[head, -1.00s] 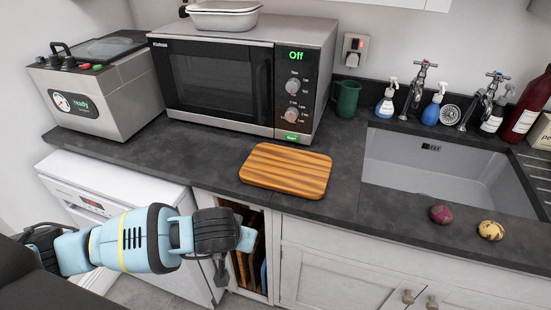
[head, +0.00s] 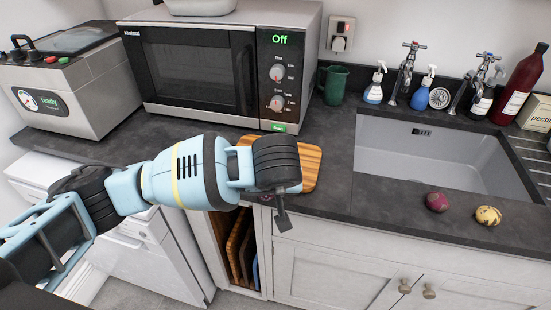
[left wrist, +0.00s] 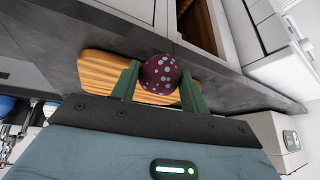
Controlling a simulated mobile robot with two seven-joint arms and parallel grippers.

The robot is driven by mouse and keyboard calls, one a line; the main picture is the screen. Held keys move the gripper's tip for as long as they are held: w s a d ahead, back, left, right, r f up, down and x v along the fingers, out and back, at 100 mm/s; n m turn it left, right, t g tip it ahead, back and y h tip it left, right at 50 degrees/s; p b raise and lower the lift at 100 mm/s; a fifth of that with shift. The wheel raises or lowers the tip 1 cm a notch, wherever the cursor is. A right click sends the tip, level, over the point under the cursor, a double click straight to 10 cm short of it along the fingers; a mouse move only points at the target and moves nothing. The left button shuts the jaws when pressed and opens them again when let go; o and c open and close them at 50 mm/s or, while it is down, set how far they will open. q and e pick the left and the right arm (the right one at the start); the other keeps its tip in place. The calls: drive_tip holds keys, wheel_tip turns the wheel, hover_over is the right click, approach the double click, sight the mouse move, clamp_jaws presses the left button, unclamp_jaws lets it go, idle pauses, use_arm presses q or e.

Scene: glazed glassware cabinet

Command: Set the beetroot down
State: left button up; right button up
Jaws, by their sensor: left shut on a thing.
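The beetroot (left wrist: 160,74), dark purple-red with pale dots, is between the two green fingers of my left gripper (left wrist: 160,88) in the left wrist view. The gripper is shut on it. In the head view my left gripper (head: 281,208) is at the front edge of the worktop, over the front part of the striped wooden board (head: 309,166), and the beetroot is mostly hidden there. The board also shows behind the beetroot in the left wrist view (left wrist: 97,69). I cannot tell the exact gap between beetroot and board. My right gripper is not in view.
A dark red round item (head: 437,201) and a yellow speckled one (head: 488,215) lie at the worktop's front, before the sink (head: 430,160). The microwave (head: 200,70) stands behind the board. A green mug (head: 335,85) is to its right. Worktop right of the board is clear.

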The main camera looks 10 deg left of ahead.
use_arm(q)
drive_tip(key=w+d+r+n, duration=0.1)
drive_tip(key=w+d+r, duration=0.1)
drive_tip(key=d+r, duration=0.25)
drive_tip(key=w+a, duration=1)
drive_tip(key=w, duration=0.1)
drive_tip(key=shift+w+a+f, duration=0.1)
drive_tip(key=shift+a+f, duration=0.05)
drive_tip(key=shift+f, duration=0.1)
drive_tip(key=shift+w+a+f+y, duration=0.25)
drive_tip(key=shift+w+a+y, duration=0.05)
wheel_tip(320, 180, down, 2)
drive_tip(key=shift+f, duration=0.55)
drive_tip(key=shift+f, duration=0.1)
drive_tip(key=o, duration=1)
